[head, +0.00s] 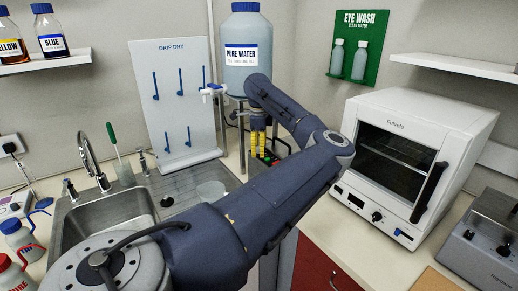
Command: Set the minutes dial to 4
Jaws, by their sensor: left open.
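No dial with readable minute marks shows, so I cannot tell which one is the minutes dial. A dark round knob (376,216) is on the lower front panel of the white oven (420,116), right of a small dark display. A grey machine (485,240) at the right edge also has dark knobs, too small to read. My left gripper (258,146) points down with yellow fingers, open, in front of the water tank's stand and well left of the oven. My right gripper is out of view.
My left arm crosses the middle, hiding part of the counter. The pure water tank (247,55) stands behind the gripper. A sink (108,222), a drying board (170,100) and bottles are at left. A brown board (436,279) lies before the oven.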

